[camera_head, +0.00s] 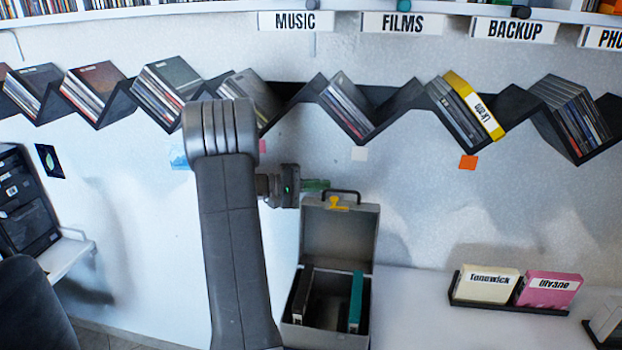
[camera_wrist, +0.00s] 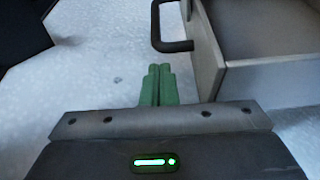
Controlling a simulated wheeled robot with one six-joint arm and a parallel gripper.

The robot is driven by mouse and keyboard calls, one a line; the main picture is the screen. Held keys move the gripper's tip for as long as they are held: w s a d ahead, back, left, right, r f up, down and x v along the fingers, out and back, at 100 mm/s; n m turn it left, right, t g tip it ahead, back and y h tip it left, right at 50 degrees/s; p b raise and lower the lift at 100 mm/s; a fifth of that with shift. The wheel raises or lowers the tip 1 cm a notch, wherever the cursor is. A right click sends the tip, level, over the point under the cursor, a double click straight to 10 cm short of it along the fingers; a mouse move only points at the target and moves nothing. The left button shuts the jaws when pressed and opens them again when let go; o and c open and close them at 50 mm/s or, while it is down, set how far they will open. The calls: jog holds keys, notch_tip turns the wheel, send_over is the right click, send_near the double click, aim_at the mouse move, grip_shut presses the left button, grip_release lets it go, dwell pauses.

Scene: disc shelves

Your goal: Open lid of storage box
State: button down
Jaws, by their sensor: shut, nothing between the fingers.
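The grey storage box (camera_head: 297,333) stands on the white surface in the head view, with its lid (camera_head: 339,236) raised upright at the back. A dark handle and a yellow latch (camera_head: 338,203) are at the lid's top edge. The wrist view shows the handle (camera_wrist: 156,30) and part of the lid (camera_wrist: 212,55). My gripper (camera_head: 326,184) is beside the handle, to its upper left. Its green fingers (camera_wrist: 160,70) are together with nothing between them, apart from the handle. Inside the box are a dark item (camera_head: 302,294) and a teal item (camera_head: 355,302).
A zigzag shelf of discs (camera_head: 350,108) runs along the wall above the box. A dark rack with a cream case (camera_head: 487,283) and a pink case (camera_head: 549,289) stands to the right. The white surface (camera_head: 420,310) between box and rack is clear.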

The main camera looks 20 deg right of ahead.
aim_at(316, 201)
jog(key=shift+s+a+r, duration=0.15)
jog(key=shift+s+a, duration=0.2)
jog(key=shift+s, duration=0.4)
jog(key=shift+s+a+m+b, duration=0.3)
jog(key=shift+s+b, duration=0.2)
jog(key=shift+b, duration=0.65)
jog(key=shift+s+a+r+b, duration=0.2)
jog(key=shift+s+r+b, duration=0.25)
jog(key=shift+b, duration=0.15)
jog(key=w+a+b, duration=0.1)
jog(key=a+b, duration=0.1)
jog(key=a, duration=1.1)
jog(key=shift+a+r+b, duration=0.2)
jog(key=shift+a+b, duration=0.15)
